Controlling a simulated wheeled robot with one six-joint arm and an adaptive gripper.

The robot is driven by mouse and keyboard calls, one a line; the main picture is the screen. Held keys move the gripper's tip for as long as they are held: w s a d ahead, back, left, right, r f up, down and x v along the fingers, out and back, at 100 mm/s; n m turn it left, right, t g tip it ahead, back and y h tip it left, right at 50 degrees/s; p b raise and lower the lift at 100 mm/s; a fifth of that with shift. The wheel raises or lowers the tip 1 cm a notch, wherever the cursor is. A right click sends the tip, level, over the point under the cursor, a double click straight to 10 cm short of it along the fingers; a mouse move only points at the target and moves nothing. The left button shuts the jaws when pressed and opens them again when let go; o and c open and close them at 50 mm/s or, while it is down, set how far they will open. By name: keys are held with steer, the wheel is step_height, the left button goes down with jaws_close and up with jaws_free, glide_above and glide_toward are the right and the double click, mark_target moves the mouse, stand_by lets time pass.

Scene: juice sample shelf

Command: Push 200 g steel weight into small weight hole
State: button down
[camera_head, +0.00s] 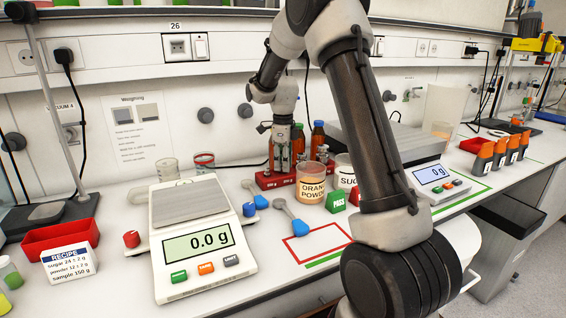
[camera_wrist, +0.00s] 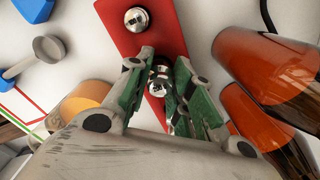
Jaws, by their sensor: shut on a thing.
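My gripper (camera_wrist: 163,78) is shut on a steel weight (camera_wrist: 158,88) over the red weight block (camera_wrist: 112,12). The held weight is mostly hidden by the green-padded fingers, and its marking cannot be read. Another steel weight (camera_wrist: 137,19) sits in the block farther up the wrist view, apart from the fingers. In the head view my gripper (camera_head: 283,158) points down at the red block (camera_head: 268,182) at the back of the bench. The small weight hole is not clearly visible, and I cannot tell how deep the held weight sits.
Brown bottles (camera_head: 318,138) stand close to the right of the gripper; they loom large in the wrist view (camera_wrist: 262,62). The orange powder jar (camera_head: 311,190) and blue-handled scoops (camera_head: 290,215) are in front. A scale (camera_head: 200,240) reading 0.0 g stands left.

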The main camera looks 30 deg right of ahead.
steer(key=shift+f, duration=0.35)
stand_by(0.3)
steer(key=c, duration=1.2)
jaws_free()
